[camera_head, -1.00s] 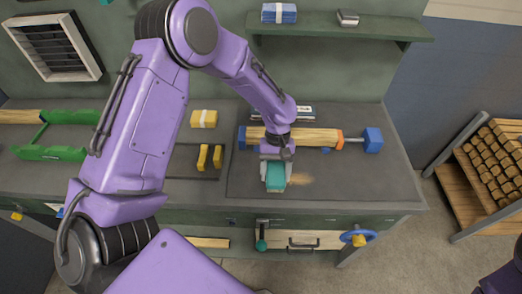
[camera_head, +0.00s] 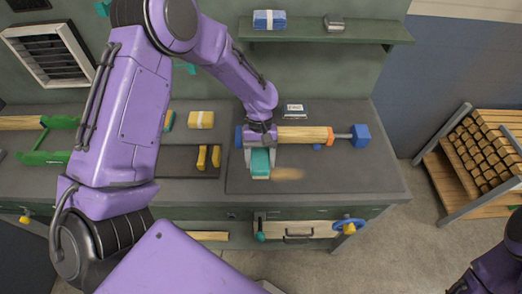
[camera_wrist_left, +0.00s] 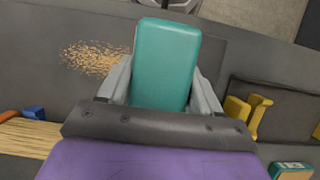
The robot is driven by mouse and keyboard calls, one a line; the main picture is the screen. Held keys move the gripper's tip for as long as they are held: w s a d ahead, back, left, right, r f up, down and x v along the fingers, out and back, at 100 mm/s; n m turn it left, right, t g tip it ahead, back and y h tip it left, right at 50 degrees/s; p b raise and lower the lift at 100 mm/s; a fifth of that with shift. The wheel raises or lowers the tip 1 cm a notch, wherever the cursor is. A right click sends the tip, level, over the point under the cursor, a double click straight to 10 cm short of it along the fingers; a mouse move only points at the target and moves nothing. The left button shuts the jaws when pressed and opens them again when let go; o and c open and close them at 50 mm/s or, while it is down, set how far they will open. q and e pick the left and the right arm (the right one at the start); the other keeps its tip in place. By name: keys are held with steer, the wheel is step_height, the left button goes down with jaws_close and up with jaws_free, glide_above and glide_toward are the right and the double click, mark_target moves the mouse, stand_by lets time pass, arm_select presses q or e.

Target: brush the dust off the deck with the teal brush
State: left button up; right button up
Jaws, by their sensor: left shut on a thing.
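The teal brush (camera_head: 260,162) is held at the front of the grey deck (camera_head: 340,180). It also shows large in the left wrist view (camera_wrist_left: 166,62). My left gripper (camera_head: 262,155) is shut on the brush, with one finger on each side of it. The dust (camera_head: 287,174) is a tan patch on the deck, just right of the brush in the head view. In the left wrist view the dust (camera_wrist_left: 94,58) lies left of the brush. Whether the bristles touch the deck is hidden. My right gripper is not in view.
A wooden blank (camera_head: 304,135) lies behind the brush, with a blue end piece (camera_head: 361,136) at its right. Yellow blocks (camera_head: 209,157) sit in a dark tray to the left. A wood rack (camera_head: 485,160) stands at the right. The deck's right part is clear.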

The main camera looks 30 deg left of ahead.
arm_select(q)
steer(key=shift+d+r, duration=0.1)
steer(key=shift+r, duration=1)
